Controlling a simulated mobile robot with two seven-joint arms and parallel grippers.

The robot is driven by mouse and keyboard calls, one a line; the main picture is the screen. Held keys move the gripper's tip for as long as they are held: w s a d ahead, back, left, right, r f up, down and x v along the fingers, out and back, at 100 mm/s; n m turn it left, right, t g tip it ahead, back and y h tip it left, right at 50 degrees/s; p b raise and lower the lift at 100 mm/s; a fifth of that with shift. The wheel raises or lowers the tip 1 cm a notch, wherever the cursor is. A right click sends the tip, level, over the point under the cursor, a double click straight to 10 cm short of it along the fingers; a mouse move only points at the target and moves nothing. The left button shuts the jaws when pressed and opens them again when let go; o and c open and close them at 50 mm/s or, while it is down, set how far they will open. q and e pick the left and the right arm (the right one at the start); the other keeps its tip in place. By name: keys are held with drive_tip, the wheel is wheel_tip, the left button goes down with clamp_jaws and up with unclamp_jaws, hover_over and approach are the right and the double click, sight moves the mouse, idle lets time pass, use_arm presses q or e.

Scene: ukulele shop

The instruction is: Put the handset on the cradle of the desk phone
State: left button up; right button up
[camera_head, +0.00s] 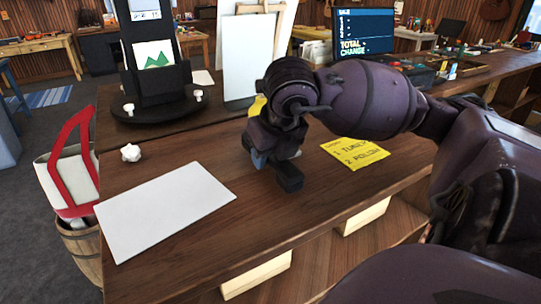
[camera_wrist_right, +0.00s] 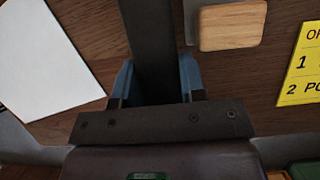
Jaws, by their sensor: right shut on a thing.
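My right gripper (camera_head: 264,161) is low over the wooden counter, near its front edge. Its blue fingers show in the right wrist view (camera_wrist_right: 158,82), shut on a long dark bar that looks like the handset (camera_wrist_right: 150,40). One dark end of the handset (camera_head: 289,179) sticks out below the gripper in the head view. Whether it touches the counter I cannot tell. I cannot clearly make out a desk phone or its cradle; my right arm covers part of the counter. My left gripper is not in view.
A white sheet (camera_head: 165,208) lies left of the gripper, with a crumpled white ball (camera_head: 130,152) behind it. A yellow note (camera_head: 356,152) lies to the right. A black stand (camera_head: 155,85) and a white board (camera_head: 238,58) rise behind. A wooden block (camera_wrist_right: 232,26) shows in the wrist view.

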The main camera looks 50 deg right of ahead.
wheel_tip(320, 180, up, 19)
drive_tip(key=p, duration=0.1)
drive_tip(key=shift+s+f, duration=0.1)
drive_tip(key=shift+f, duration=0.05)
idle(0.4)
